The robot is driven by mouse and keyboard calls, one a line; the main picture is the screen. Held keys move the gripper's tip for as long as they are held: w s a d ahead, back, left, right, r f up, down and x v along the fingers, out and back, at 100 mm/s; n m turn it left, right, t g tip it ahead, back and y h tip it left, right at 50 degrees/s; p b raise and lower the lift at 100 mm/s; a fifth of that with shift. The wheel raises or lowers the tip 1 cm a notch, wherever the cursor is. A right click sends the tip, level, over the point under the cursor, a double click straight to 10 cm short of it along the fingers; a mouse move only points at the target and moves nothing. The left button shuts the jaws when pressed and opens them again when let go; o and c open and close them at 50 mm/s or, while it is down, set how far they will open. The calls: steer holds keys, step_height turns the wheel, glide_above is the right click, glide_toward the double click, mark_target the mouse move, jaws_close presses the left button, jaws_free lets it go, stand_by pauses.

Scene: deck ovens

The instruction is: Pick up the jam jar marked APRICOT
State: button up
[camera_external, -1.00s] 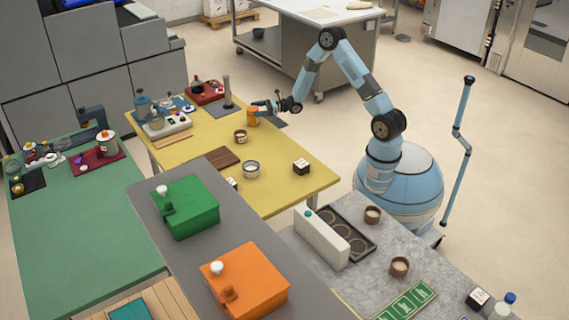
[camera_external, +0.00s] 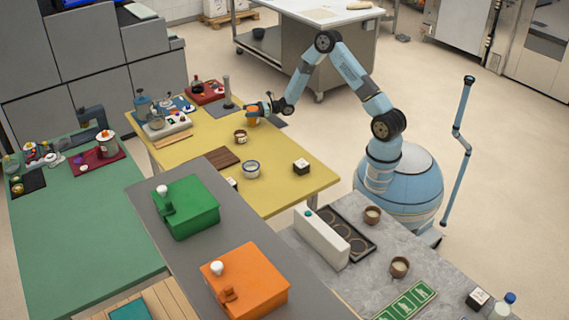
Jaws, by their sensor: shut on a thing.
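A small orange jar (camera_external: 253,117) is near the back right edge of the yellow table (camera_external: 290,185). I take it for the apricot jam jar, but its label is too small to read. My gripper (camera_external: 257,109) reaches in from the right and is shut on this jar. The fingers and the jar's top overlap in the picture. I cannot tell whether the jar touches the table.
A small brown-and-white jar (camera_external: 240,136), a bowl (camera_external: 251,169), a dark box (camera_external: 301,166) and a brown board (camera_external: 221,158) are on the yellow table. The table's right part is mostly clear.

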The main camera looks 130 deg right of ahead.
steer(key=c, duration=0.7)
steer(key=shift+r, duration=0.1)
